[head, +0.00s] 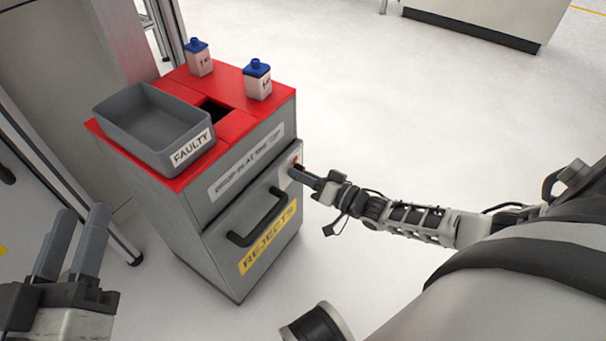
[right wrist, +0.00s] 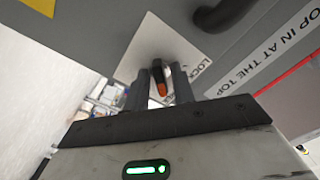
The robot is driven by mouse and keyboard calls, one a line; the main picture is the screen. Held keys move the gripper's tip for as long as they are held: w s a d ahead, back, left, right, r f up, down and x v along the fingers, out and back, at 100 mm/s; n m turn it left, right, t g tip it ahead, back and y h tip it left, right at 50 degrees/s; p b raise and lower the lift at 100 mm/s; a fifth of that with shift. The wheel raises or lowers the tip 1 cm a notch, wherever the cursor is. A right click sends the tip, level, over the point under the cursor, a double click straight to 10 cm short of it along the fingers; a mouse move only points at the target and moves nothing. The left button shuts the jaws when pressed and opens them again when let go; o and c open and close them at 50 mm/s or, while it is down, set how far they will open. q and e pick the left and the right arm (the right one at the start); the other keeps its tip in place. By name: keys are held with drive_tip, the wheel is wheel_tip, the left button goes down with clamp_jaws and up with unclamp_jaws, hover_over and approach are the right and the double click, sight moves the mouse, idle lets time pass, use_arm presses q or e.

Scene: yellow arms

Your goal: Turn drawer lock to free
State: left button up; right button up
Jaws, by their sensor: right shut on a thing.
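The drawer lock is a small knob with an orange tip on a pale plate at the cabinet's upper right front. In the right wrist view the knob (right wrist: 161,88) lies between the two dark fingers of my right gripper (right wrist: 160,85), which is shut on it. In the head view my right gripper (head: 303,176) reaches the lock plate (head: 287,172) from the right. The drawer (head: 262,226) with its black handle (head: 258,222) and yellow REJECTS label is closed. My left gripper (head: 73,243) is open and empty at the lower left, away from the cabinet.
The cabinet has a red top (head: 225,125) with a dark opening. A grey FAULTY tray (head: 150,112) and two blue-capped bottles (head: 199,60) (head: 258,82) stand on it. A metal frame stands left of the cabinet.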

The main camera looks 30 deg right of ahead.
drive_tip(key=shift+m, duration=0.5)
drive_tip(key=o, duration=0.7)
use_arm(q)
drive_tip(key=shift+r, duration=0.1)
